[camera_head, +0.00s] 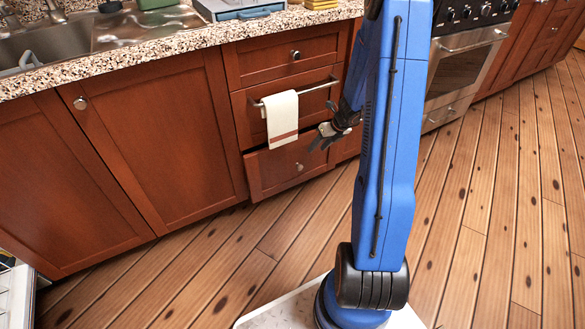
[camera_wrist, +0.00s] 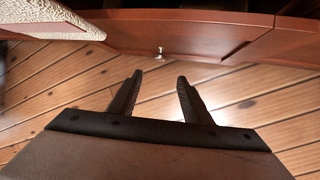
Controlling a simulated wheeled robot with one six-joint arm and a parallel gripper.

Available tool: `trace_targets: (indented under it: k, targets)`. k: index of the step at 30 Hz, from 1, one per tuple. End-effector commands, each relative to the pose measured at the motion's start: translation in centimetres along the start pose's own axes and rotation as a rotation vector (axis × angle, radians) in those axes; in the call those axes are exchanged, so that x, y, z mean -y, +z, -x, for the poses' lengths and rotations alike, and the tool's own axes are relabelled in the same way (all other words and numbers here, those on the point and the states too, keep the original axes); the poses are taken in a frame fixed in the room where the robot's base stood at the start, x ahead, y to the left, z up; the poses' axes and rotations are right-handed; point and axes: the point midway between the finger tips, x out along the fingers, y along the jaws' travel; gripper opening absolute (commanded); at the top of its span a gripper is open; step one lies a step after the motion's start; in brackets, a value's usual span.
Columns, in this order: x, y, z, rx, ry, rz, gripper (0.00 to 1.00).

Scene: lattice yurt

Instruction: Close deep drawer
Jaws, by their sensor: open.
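The deep drawer (camera_head: 290,166) is the lowest in the reddish-brown drawer stack and stands pulled out a little, with a dark gap above its front. Its round metal knob (camera_head: 299,167) is on the front, and the drawer front (camera_wrist: 195,35) spans the top of the wrist view with its knob (camera_wrist: 159,53) near the middle. My gripper (camera_head: 318,139) is in front of the stack, near the drawer's upper right part in the head view. In the wrist view my gripper (camera_wrist: 158,80) is open and empty, its fingers pointing toward the drawer front, apart from the knob.
A white towel (camera_head: 282,117) hangs on a metal bar (camera_head: 312,90) across the drawer above; it also shows in the wrist view (camera_wrist: 50,20). A closed cabinet door (camera_head: 155,140) is to the left, an oven (camera_head: 466,60) to the right. The wooden floor (camera_head: 500,200) in front is clear.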

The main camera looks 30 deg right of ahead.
Motion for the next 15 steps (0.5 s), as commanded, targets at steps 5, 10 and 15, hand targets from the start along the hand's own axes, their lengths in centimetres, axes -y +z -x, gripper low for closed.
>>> trace_targets:
  k: [5,10,15]
  targets:
    - [-0.1,-0.1,-2.2,-0.004,0.001,0.002,0.44]
    - [-0.1,-0.1,-4.8,-0.004,0.001,0.002,0.44]
    - [-0.1,-0.1,-7.5,-0.004,0.000,0.001,0.44]
